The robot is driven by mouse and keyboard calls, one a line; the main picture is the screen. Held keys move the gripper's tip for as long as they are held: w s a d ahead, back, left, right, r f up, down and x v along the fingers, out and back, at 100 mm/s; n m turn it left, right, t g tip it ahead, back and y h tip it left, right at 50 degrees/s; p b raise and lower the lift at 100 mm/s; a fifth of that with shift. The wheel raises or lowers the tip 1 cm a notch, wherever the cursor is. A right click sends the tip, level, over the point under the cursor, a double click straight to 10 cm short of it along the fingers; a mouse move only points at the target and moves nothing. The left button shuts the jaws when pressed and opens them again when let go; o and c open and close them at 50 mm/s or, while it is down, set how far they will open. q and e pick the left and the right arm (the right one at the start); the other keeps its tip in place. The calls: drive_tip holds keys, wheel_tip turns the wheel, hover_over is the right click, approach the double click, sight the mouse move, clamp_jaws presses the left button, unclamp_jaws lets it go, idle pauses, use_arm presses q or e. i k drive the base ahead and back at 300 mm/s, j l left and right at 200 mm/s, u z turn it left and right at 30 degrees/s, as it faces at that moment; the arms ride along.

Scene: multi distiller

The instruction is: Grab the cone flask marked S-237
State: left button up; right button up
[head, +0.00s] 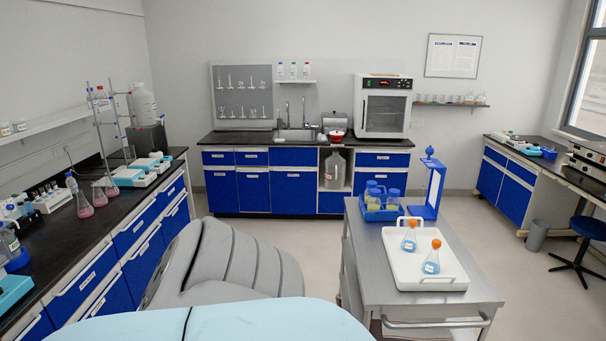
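Two cone flasks with orange stoppers and blue liquid stand in a white tray (456,271) on a steel cart. The rear flask (409,238) is on the left, and the front flask (431,263) is nearer and a little to the right. Both carry a small light label, too small to read. Several cone flasks with pink liquid, such as this one (84,209), stand on the left bench; no marking is legible on them. I cannot tell which flask is S-237. Neither of my grippers is in view.
The steel cart (375,280) also bears a blue rack of bottles (380,207) and a tall blue stand (432,185) behind the tray. The left bench (45,255) is crowded with equipment. Open floor (530,290) lies right of the cart, with a blue stool (588,226) beyond.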

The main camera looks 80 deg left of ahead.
sight(100, 199)
drive_tip(key=u, duration=1.75)
drive_tip(key=i+j+u, duration=0.15)
drive_tip(key=u, duration=0.25)
drive_tip(key=i+j+u, duration=0.15)
drive_tip(key=u, duration=0.3)
drive_tip(key=i+u, duration=0.2)
drive_tip(key=u, duration=0.2)
drive_tip(key=i, duration=4.9)
drive_tip(key=i+z, duration=0.2)
drive_tip(key=i, duration=0.2)
drive_tip(key=i+j+z, duration=0.45)
drive_tip(key=i, duration=0.25)
drive_tip(key=z, duration=3.5)
